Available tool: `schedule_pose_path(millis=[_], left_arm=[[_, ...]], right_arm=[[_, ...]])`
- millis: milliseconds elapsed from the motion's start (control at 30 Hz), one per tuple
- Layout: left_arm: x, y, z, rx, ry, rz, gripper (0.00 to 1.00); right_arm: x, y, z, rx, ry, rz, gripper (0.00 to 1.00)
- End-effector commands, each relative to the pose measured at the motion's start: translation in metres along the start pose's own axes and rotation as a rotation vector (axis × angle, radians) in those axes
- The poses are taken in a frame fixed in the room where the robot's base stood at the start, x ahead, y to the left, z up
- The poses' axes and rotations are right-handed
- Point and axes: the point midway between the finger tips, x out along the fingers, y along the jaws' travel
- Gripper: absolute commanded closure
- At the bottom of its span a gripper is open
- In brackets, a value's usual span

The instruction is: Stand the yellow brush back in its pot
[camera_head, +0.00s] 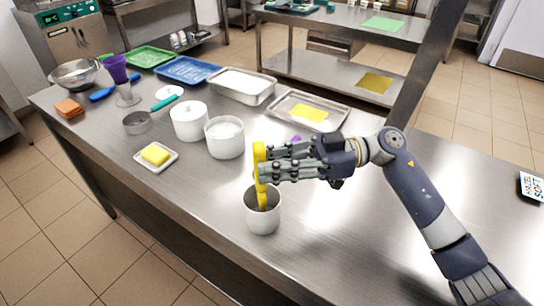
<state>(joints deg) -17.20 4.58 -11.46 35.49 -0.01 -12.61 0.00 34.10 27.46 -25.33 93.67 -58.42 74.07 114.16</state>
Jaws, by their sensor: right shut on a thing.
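The yellow brush (258,158) is upright in the jaws of my right gripper (264,166), which is shut on it near its upper part. Its lower end is inside the mouth of a white pot (263,219) on the steel table (330,243). Whether the brush touches the bottom of the pot is hidden by the pot wall. The right arm comes in from the right. My left gripper does not show.
Two white tubs (224,138) stand behind the pot. A small dish (168,163) with a yellow block (155,154) lies to the left. Metal trays (337,123) and coloured trays (186,70) line the back.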

Motion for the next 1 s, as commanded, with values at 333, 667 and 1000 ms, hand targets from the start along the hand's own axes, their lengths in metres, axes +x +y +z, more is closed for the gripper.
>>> schedule_pose_path(millis=[333, 667, 1000], left_arm=[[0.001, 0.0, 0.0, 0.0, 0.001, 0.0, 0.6], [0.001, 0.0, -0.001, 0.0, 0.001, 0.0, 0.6], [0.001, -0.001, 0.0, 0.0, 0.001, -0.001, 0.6]], right_arm=[[0.0, 0.0, 0.004, 0.0, 0.0, 0.0, 1.0], [0.0, 0.0, 0.004, 0.0, 0.0, 0.0, 0.57], [-0.022, 0.001, 0.005, 0.001, -0.004, 0.004, 0.57]])
